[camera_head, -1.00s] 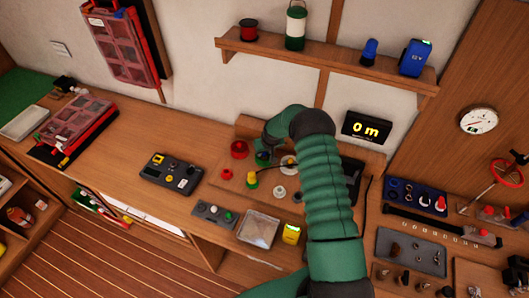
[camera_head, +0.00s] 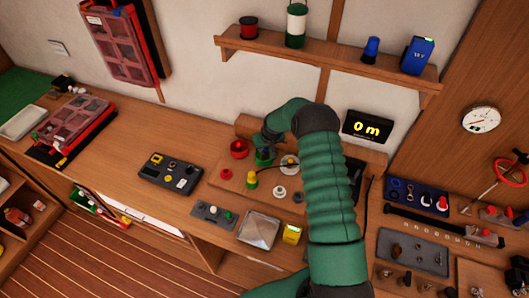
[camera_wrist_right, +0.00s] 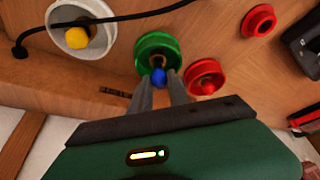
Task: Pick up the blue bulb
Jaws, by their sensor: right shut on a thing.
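The blue bulb (camera_wrist_right: 159,76) shows in the right wrist view between the tips of my right gripper (camera_wrist_right: 161,80). The gripper is shut on it. Behind it is a green round socket (camera_wrist_right: 146,43), which also shows in the head view (camera_head: 264,160). I cannot tell whether the bulb still touches the socket. In the head view my right gripper (camera_head: 270,141) points down just over the green socket, and the bulb is hidden there. My left gripper is not in view.
A red socket (camera_wrist_right: 207,77) sits close beside the green one. A white socket with a yellow bulb (camera_wrist_right: 77,38) and a black cable are on the other side. A wall shelf (camera_head: 330,66) is above.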

